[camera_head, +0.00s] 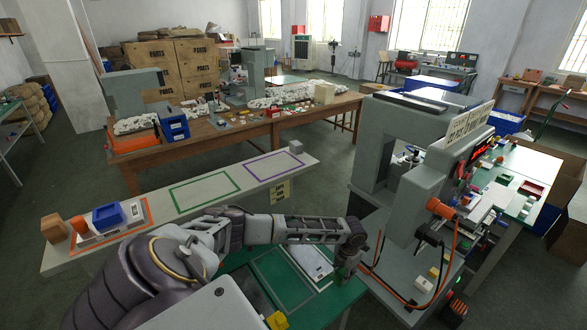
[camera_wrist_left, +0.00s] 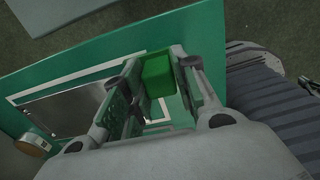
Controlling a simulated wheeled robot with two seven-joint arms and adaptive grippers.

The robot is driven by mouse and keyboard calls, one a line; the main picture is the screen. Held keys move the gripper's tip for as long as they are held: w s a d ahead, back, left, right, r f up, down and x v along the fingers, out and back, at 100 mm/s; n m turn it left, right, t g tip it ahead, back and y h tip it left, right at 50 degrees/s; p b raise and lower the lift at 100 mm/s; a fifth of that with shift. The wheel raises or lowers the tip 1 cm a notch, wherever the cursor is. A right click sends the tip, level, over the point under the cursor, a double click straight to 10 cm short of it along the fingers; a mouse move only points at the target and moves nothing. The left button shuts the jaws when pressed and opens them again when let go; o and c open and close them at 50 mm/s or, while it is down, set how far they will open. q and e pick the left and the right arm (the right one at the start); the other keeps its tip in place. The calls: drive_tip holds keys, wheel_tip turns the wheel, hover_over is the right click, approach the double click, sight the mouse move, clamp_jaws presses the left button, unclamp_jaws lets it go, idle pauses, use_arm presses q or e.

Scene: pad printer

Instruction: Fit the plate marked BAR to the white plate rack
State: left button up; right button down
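In the head view my left gripper (camera_head: 345,268) points down over the green work table, just right of a pale plate (camera_head: 310,258) with dark print at its near end. What lies under the block is mostly hidden by the fingers. A grey sheet (camera_wrist_left: 62,118) in a white outline lies beside the fingers on the green table. I cannot read the word BAR or clearly pick out the white plate rack. My right gripper is not visible.
The grey pad printer (camera_head: 400,190) stands close to the right, with orange cables and small yellow blocks (camera_head: 423,285) on its base. A long pale bench (camera_head: 255,195) with coloured outlines runs behind my arm; a blue bin (camera_head: 107,216) stands at its left.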

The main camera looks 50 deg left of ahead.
use_arm(q)
drive_tip(key=o, duration=0.4)
drive_tip(key=shift+c, duration=0.2)
wheel_tip(320, 180, up, 12)
idle(0.6)
drive_tip(key=shift+d, duration=0.1)
idle(0.6)
